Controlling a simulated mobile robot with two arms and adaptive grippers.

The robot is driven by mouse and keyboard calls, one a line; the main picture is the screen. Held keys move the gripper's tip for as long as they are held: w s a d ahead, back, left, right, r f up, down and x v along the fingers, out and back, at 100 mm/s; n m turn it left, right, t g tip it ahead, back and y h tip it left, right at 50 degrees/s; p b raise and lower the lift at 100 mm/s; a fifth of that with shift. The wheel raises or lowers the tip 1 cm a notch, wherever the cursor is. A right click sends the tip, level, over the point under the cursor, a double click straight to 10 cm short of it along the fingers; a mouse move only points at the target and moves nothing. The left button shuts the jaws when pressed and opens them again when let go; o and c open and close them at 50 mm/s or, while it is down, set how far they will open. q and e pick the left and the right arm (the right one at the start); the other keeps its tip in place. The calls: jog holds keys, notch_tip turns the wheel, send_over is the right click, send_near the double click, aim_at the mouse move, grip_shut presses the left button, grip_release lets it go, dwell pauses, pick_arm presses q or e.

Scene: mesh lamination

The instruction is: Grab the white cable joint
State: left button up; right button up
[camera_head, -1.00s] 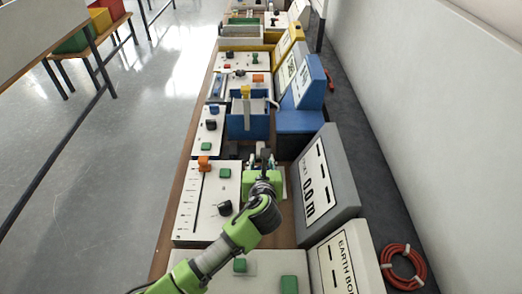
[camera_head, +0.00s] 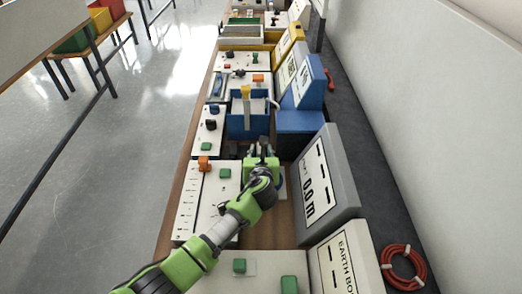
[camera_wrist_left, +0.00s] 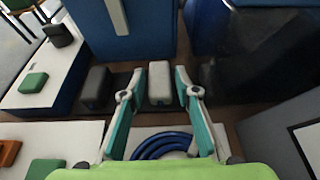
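The white cable joint (camera_wrist_left: 159,83) is a small pale block lying at the top centre of the left wrist view, in front of a blue box. My left gripper (camera_wrist_left: 159,78) is open, with one teal finger on each side of the joint and its pale tips level with it. Narrow gaps seem to show between the tips and the joint. In the head view my left gripper (camera_head: 262,150) reaches down behind the slider panel, and its own hand hides the joint there. My right gripper is not in view.
A blue coiled cable (camera_wrist_left: 163,146) lies between the finger bases. A dark grey block (camera_wrist_left: 97,89) sits left of the left finger. The blue box (camera_head: 248,122) stands just beyond the gripper, and a grey meter (camera_head: 327,180) stands to its right.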

pick_arm(q)
grip_shut()
jog(key=shift+r, duration=0.1)
